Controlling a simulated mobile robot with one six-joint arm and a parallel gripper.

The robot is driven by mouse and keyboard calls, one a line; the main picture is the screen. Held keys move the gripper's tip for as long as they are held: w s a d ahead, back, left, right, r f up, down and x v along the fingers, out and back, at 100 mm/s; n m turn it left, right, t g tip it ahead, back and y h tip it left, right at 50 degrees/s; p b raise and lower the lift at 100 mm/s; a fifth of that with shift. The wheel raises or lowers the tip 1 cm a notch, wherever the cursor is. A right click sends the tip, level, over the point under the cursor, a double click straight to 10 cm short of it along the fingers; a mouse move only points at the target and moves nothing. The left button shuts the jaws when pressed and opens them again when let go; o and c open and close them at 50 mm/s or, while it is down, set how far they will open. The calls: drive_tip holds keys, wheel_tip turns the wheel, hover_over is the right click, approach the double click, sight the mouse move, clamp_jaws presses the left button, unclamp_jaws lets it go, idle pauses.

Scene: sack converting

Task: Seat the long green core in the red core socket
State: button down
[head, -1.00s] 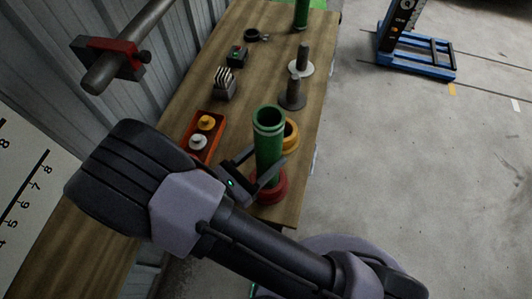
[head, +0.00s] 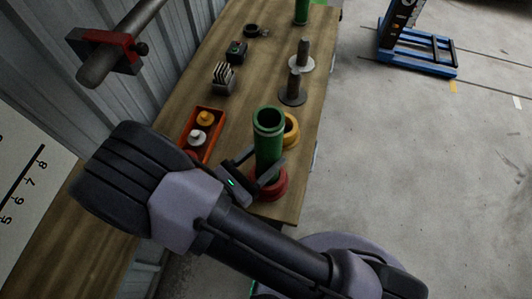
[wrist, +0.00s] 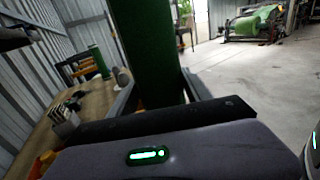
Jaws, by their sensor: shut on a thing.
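The long green core (head: 268,140) stands upright at the near right end of the bench, and it fills the middle of the wrist view (wrist: 146,50). My gripper (head: 266,178) is shut around its lower part from the left. The red core socket (head: 272,186) is a round red ring directly below the core. The core's lower end lines up with the socket, but my fingers and the core hide the joint, so I cannot tell whether it sits inside or just above.
A yellow socket (head: 291,130) stands just behind the core. Grey spindles on discs (head: 292,92) stand farther back. An orange tray (head: 202,134) with knobbed pieces is to the left. Another green core (head: 301,12) is at the far end. The bench's right edge is close.

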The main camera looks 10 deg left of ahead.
drive_tip(key=shift+f+b, duration=0.6)
drive_tip(key=shift+f, duration=0.45)
drive_tip(key=shift+c, duration=2)
unclamp_jaws()
drive_tip(key=p+v, duration=0.3)
drive_tip(key=v, duration=1.4)
drive_tip(key=shift+s+a, duration=0.15)
